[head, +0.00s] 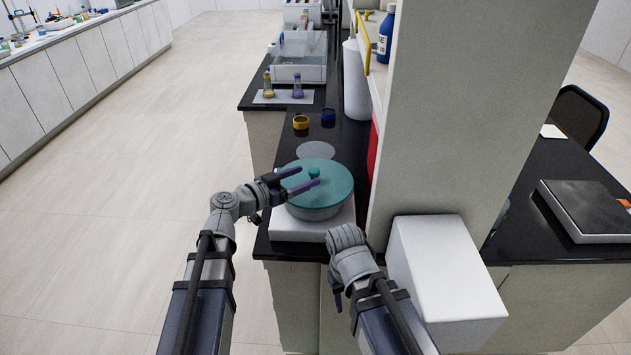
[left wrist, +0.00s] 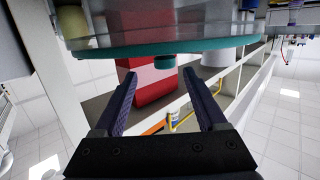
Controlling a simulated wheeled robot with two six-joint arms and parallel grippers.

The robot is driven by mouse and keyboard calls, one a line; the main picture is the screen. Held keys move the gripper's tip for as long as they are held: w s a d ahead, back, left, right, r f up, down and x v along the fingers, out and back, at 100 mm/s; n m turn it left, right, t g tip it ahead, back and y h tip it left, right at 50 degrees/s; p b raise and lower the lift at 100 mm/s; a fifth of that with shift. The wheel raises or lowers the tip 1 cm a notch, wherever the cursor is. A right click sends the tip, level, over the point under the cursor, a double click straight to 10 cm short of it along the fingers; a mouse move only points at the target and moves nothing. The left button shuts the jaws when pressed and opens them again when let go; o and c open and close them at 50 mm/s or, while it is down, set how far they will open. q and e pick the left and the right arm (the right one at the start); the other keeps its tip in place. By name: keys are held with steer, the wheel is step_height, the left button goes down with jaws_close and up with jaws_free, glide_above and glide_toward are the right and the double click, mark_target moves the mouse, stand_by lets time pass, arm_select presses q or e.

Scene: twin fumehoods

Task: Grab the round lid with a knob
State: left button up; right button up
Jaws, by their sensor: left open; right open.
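The round teal lid (head: 335,195) with a small teal knob (head: 314,173) sits on a grey round pot (head: 318,213) on a white base at the near end of the black bench. My left gripper (head: 309,176) is open over the lid, with its fingertips close to the knob. In the left wrist view the lid (left wrist: 110,51) appears upside down along the top, and its knob (left wrist: 164,61) shows between and just beyond the open fingers (left wrist: 163,88). No grip on it shows. My right gripper (head: 335,289) is low by the bench's front, empty and partly hidden by its own wrist.
A shelf unit's pale side wall (head: 460,110) rises right of the pot. A yellow ring (head: 300,122), a blue one (head: 328,115) and two flasks stand farther back. A white box (head: 445,265) lies right of my right arm. Open floor lies left.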

mark_target(310, 173)
arm_select(q)
steer(key=shift+w+a+f+b+x, duration=0.1)
steer(key=shift+b+x, duration=0.1)
steer(key=shift+x, duration=0.55)
steer(key=shift+w+a+f+b+x, duration=0.1)
steer(key=shift+b+x, duration=0.05)
steer(key=shift+x, duration=0.6)
steer(key=shift+w+a+f+b+x, duration=0.1)
steer(key=shift+a+b+x, duration=0.1)
steer(key=shift+x, duration=0.55)
steer(key=shift+w+d, duration=0.25)
steer(key=shift+d, duration=0.15)
jaws_close()
